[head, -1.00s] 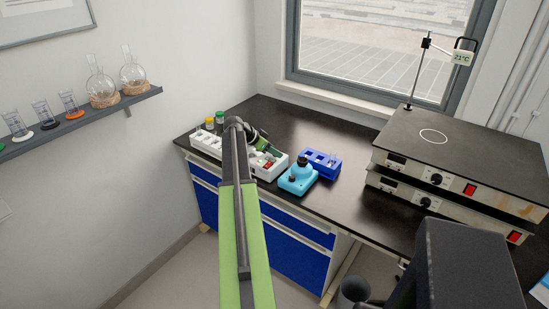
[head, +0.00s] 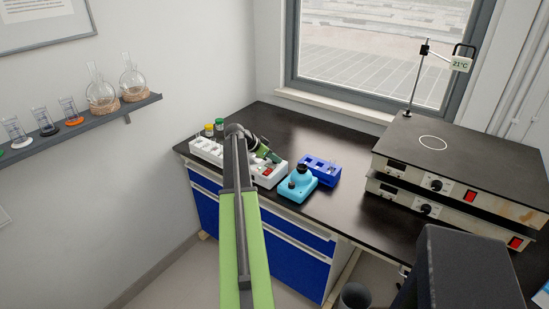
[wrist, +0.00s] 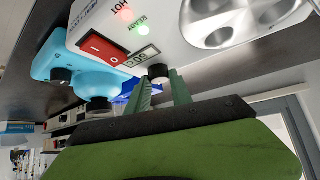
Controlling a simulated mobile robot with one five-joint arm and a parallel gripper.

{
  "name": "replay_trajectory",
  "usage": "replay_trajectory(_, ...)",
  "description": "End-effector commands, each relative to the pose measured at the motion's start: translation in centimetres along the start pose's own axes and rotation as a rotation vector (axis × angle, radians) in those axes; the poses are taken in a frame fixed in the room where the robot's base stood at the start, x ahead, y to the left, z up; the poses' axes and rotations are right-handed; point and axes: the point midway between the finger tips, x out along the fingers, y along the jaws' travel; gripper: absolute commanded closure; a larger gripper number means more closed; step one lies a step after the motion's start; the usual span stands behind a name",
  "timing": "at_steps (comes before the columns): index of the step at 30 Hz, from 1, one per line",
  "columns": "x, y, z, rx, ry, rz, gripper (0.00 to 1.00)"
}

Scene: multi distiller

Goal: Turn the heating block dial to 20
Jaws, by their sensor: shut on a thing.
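The white heating block (wrist: 203,30) fills the top of the wrist view, upside down, with a red switch (wrist: 103,47) and lit HOT and READY lamps. Its small display (wrist: 142,57) is inverted; I cannot read its digits surely. The black dial (wrist: 158,72) is beside the display. My gripper (wrist: 163,83) has its green fingers on either side of the dial, shut on it. In the head view the heating block (head: 205,150) stands on the dark bench, partly hidden behind my arm, and my gripper (head: 268,153) is over its front right part.
A teal device (head: 298,187) and a blue rack (head: 320,171) stand close to the right of the block. Two small capped bottles (head: 214,128) are behind it at left. Stacked hot plates (head: 460,160) occupy the right.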

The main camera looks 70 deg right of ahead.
Motion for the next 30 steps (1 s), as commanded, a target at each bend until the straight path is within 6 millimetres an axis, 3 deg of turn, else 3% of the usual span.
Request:
replay_trajectory(11, -0.2, 0.7, 0.3, -0.128, -0.004, -0.126, 1.0)
replay_trajectory(30, 0.2, 1.3, -0.1, -0.548, -0.007, -0.549, 1.0)
